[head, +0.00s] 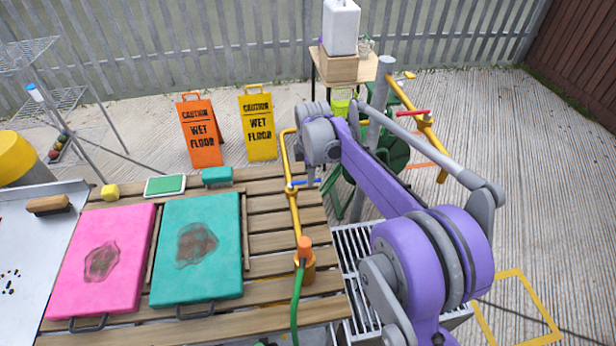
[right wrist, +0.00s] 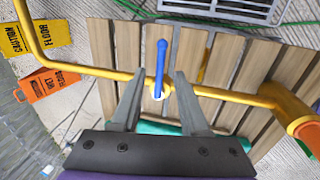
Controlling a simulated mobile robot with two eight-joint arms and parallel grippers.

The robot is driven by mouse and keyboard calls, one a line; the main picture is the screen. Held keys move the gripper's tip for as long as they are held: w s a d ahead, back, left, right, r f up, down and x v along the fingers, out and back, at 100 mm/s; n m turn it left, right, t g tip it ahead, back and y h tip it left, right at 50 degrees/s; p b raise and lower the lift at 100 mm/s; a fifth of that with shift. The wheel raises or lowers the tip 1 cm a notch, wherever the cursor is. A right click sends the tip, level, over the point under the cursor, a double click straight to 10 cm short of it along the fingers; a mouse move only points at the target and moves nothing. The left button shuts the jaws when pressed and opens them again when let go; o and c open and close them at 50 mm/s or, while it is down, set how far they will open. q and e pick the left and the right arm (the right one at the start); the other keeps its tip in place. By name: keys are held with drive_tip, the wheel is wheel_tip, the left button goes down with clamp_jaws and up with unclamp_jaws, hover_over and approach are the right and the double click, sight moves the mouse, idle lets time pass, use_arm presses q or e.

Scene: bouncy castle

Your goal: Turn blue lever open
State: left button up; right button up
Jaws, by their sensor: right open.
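The blue lever (head: 304,183) sits on a yellow pipe (head: 291,206) above the slatted wooden table. It lies crosswise to the pipe. In the right wrist view the blue lever (right wrist: 161,66) points up the picture from its pivot on the pipe. My right gripper (right wrist: 159,78) is open, with one finger on each side of the lever and visible gaps between. In the head view my purple right arm reaches over from the right, and its wrist hides most of the gripper. My left gripper is not in view.
A pink board (head: 125,235) and a teal board (head: 222,270) lie on the table (head: 270,243). An orange nozzle with a green hose (head: 297,300) is at the pipe's near end. A red lever (head: 413,113) is on another yellow pipe. Wet-floor signs (head: 201,135) stand behind.

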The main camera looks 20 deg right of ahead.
sight(305, 182)
drive_tip(key=shift+w+f, duration=0.2)
drive_tip(key=shift+f, duration=0.85)
clamp_jaws()
idle(0.7)
